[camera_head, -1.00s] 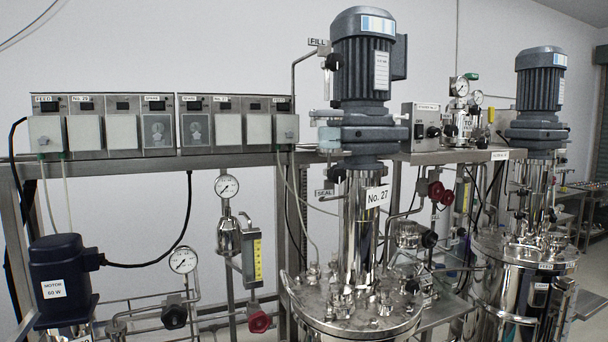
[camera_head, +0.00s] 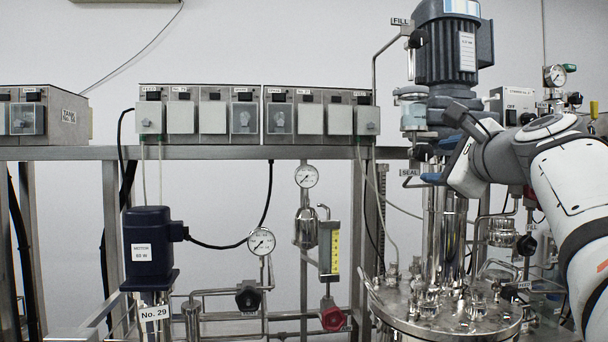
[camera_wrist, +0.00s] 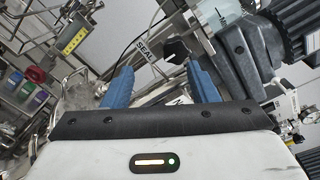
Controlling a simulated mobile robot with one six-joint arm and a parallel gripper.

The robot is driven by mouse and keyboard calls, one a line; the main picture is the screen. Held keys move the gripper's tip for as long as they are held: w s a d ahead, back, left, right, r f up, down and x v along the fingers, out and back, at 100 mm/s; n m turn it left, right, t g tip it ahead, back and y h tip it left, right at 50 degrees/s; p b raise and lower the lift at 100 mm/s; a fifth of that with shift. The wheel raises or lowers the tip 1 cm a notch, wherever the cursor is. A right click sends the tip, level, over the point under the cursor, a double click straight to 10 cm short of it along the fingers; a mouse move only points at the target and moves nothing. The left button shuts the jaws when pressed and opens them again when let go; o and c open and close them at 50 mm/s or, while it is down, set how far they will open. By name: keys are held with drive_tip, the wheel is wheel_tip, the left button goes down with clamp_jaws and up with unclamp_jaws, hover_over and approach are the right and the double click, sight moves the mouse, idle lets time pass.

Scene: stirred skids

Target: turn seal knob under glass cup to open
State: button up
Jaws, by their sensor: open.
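The SEAL tag (camera_head: 410,173) hangs left of the tall steel column, under the motor, in the head view. It also shows in the wrist view (camera_wrist: 147,49). A black knob (camera_wrist: 177,49) sits just right of the tag in the wrist view, beyond and between my fingertips; my gripper hides it in the head view. A clear glass cup (camera_head: 412,112) stands above the tag, beside the motor's lower housing. My gripper (camera_head: 438,166), with blue fingers, is open and empty near the column. In the wrist view the open fingers (camera_wrist: 160,78) point towards the knob, apart from it.
The motor (camera_head: 453,45) is close above my gripper. The steel vessel lid (camera_head: 445,320) with several fittings lies below. A row of control boxes (camera_head: 262,115) stands on the shelf at left. A yellow flow meter (camera_head: 335,252) and gauges hang below the shelf.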

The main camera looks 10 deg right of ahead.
sight(426, 152)
drive_tip(key=shift+w+d+r+m+t, duration=0.15)
drive_tip(key=shift+d+r+m, duration=0.05)
drive_tip(key=shift+r, duration=0.25)
drive_tip(key=shift+w+d+r+m+t, duration=0.15)
drive_tip(key=shift+d+r+m, duration=0.05)
drive_tip(key=shift+r, duration=0.25)
drive_tip(key=w+p, duration=0.1)
drive_tip(key=w, duration=0.4)
drive_tip(key=shift+w+a, duration=0.15)
drive_tip(key=shift+w, duration=0.05)
drive_tip(key=shift+w+f+p, duration=0.1)
drive_tip(key=shift+w+p, duration=0.25)
drive_tip(key=shift+w, duration=0.45)
drive_tip(key=shift+c, duration=0.3)
drive_tip(key=c, duration=0.9)
